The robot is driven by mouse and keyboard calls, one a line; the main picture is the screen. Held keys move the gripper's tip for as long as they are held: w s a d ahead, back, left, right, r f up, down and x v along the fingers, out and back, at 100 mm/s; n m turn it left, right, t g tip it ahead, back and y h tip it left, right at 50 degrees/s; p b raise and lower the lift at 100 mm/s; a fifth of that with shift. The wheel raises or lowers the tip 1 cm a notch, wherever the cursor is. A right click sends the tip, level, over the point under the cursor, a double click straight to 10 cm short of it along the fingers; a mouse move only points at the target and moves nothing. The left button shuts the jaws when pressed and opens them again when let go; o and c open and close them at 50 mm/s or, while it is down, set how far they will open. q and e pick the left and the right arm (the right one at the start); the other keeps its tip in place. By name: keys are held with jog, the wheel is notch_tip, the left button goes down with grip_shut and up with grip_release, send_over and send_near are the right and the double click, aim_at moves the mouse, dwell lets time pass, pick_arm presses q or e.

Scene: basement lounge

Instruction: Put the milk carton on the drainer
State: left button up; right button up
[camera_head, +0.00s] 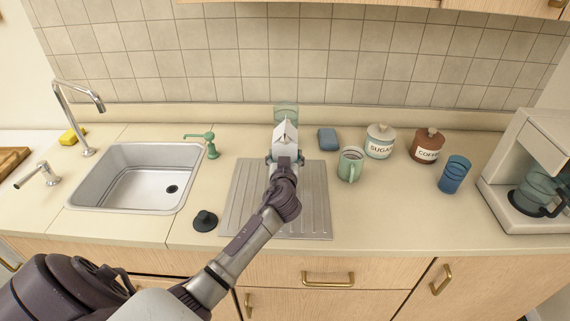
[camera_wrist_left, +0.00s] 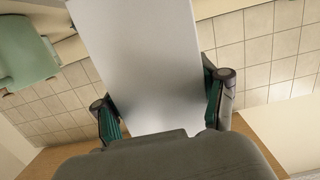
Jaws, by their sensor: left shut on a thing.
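The white milk carton (camera_head: 286,138) is upright between the fingers of my left gripper (camera_head: 285,159), over the far part of the drainer. My left gripper is shut on it. In the left wrist view the carton (camera_wrist_left: 145,60) fills the middle, with a finger of my gripper (camera_wrist_left: 163,105) on each side. The ridged metal drainer (camera_head: 310,205) lies flat on the counter, partly hidden by my left arm. I cannot tell whether the carton's base touches the drainer. My right gripper is not in view.
A green glass (camera_head: 285,112) stands right behind the carton. The sink (camera_head: 135,178) and a black plug (camera_head: 205,220) are on the left. The drainer's front right is clear.

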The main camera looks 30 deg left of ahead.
pick_arm(q)
jog(key=shift+a+f, duration=0.1)
jog(key=shift+f, duration=0.3)
notch_tip(320, 180, down, 3)
jog(key=shift+f, duration=0.2)
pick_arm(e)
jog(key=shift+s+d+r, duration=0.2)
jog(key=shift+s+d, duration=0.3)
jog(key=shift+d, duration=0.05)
pick_arm(q)
jog(key=shift+f, duration=0.1)
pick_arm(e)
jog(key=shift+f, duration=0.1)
pick_arm(q)
jog(key=shift+f, duration=0.2)
jog(key=o, duration=1.3)
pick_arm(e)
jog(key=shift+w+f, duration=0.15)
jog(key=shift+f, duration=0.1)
pick_arm(q)
jog(key=shift+r, duration=0.15)
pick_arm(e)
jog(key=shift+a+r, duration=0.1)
